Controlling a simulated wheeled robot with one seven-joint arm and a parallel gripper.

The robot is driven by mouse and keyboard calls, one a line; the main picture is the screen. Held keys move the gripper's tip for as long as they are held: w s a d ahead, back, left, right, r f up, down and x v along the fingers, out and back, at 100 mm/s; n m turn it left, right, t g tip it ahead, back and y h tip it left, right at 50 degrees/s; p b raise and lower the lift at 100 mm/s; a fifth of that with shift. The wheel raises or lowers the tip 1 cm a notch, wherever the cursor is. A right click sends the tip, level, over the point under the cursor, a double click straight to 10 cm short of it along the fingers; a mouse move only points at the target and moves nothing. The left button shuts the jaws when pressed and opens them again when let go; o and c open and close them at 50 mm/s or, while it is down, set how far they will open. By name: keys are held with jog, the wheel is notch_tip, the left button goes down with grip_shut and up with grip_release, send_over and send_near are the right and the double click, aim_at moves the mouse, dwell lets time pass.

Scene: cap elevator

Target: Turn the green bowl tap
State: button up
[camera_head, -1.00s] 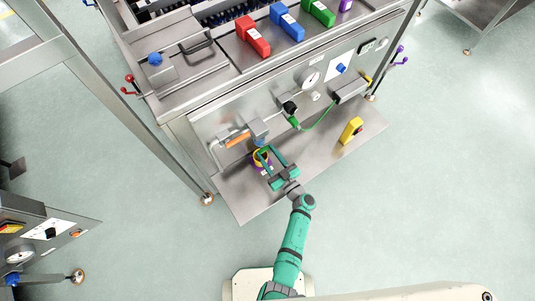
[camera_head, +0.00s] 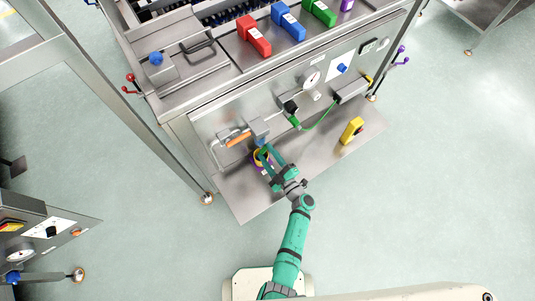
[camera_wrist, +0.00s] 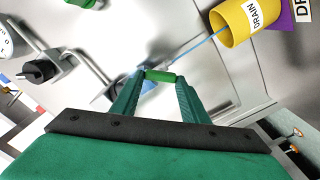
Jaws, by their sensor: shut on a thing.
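The green tap (camera_wrist: 160,76) shows in the wrist view as a short green bar between my fingertips. My gripper (camera_wrist: 161,80) is shut on it, one finger at each end. A blue part (camera_wrist: 134,86) lies just behind the tap, partly hidden by my left finger. In the head view my gripper (camera_head: 268,153) is at the lower left of the machine's front panel, near a small grey box. My fingers hide most of the tap there.
A thin blue line (camera_wrist: 196,48) runs from the tap area to the cup. An orange-sleeved pipe (camera_head: 239,139) is left. A yellow block (camera_head: 351,130) stands on the shelf.

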jog(key=n, duration=0.4)
jog(key=shift+s+a+f+n, duration=0.1)
jog(key=shift+n, duration=0.2)
jog(key=shift+f+n, duration=0.1)
jog(key=shift+n, duration=1.9)
jog(key=shift+a, duration=0.1)
jog(key=o, duration=1.1)
jog(key=shift+c, duration=0.2)
jog(key=shift+s+d, duration=0.1)
jog(key=shift+d, duration=0.1)
jog(key=v, duration=1)
jog(key=shift+s+d, duration=0.15)
